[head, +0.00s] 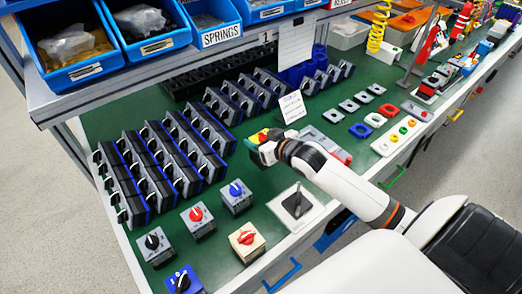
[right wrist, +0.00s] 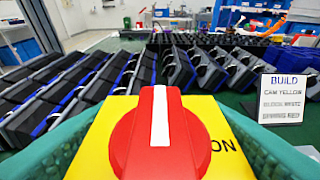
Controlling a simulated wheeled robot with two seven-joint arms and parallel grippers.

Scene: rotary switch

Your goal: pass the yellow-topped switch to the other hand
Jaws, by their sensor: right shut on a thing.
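The yellow-topped switch (head: 255,139) has a red knob with a white stripe and part of the word "ON" on its plate. In the right wrist view the switch (right wrist: 160,125) fills the lower middle, between two green fingers. My right gripper (head: 264,147) is shut on it, above the green bench, and its arm comes in from the right. The lower body of the switch is mostly hidden. My left gripper shows in neither view.
Rows of black and blue switch parts (head: 160,165) stand left of the gripper. Several finished switches, including a red-knobbed one (head: 246,238), stand at the front. A joystick plate (head: 296,205) lies nearby. A sign (right wrist: 286,98) stands behind. Blue bins (head: 145,35) sit on the shelf.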

